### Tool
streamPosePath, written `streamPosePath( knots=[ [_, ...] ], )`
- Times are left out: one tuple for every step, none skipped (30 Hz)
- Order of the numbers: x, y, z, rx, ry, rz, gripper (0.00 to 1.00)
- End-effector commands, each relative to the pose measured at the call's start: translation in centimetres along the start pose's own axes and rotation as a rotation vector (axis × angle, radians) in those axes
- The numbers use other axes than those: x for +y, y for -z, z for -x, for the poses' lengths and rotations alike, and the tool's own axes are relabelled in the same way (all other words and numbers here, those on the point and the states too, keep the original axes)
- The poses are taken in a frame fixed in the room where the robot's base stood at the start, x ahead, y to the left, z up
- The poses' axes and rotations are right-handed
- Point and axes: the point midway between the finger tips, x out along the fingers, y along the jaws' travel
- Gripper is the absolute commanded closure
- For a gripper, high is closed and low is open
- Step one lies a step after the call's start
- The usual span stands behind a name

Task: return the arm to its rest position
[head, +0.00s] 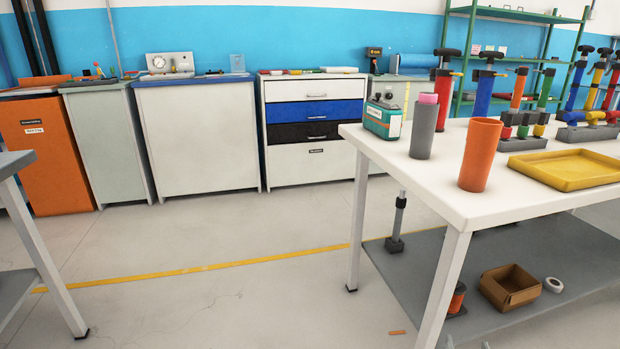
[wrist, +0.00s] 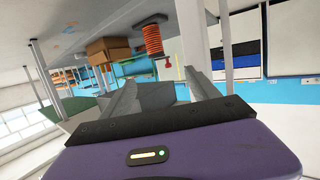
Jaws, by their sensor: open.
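My gripper (wrist: 162,76) shows only in the wrist view, with its purple housing across the bottom and two grey fingers set apart. I see nothing clasped between the fingertips. The wrist picture is tilted and looks upside down, so the arm's exact pose cannot be told from it. My arm does not show in the head view.
A white table (head: 420,172) on the right holds a grey cylinder (head: 424,130), an orange cup (head: 480,155) and a yellow tray (head: 566,170). An open cardboard box (head: 510,287) sits on its lower shelf. Cabinets line the blue wall. Floor between tables is mostly clear.

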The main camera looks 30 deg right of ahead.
Motion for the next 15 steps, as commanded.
streamPosePath(
  knots=[
    [-0.5,0.4,1.0,0.016,0.012,0.005,0.30],
    [-0.8,0.6,1.5,0.026,0.019,0.008,0.30],
    [-1.3,0.9,2.2,0.040,0.029,0.011,0.30],
    [-1.6,1.1,2.8,0.048,0.036,0.013,0.30],
    [-2.0,1.3,3.4,0.056,0.045,0.015,0.30],
    [-2.5,1.5,4.3,0.068,0.057,0.018,0.30],
    [-2.9,1.7,4.9,0.075,0.067,0.020,0.30],
    [-3.4,1.8,5.7,0.082,0.077,0.022,0.30],
    [-4.0,2.0,6.7,0.093,0.092,0.026,0.30],
    [-4.4,2.1,7.6,0.100,0.104,0.029,0.30],
    [-4.9,2.2,8.5,0.106,0.117,0.032,0.30],
    [-5.6,2.3,9.9,0.116,0.137,0.036,0.30],
    [-6.2,2.5,11.1,0.123,0.154,0.039,0.30],
    [-6.8,2.6,12.4,0.129,0.172,0.041,0.30],
    [-7.6,2.8,14.3,0.138,0.199,0.045,0.30]
  ],
)
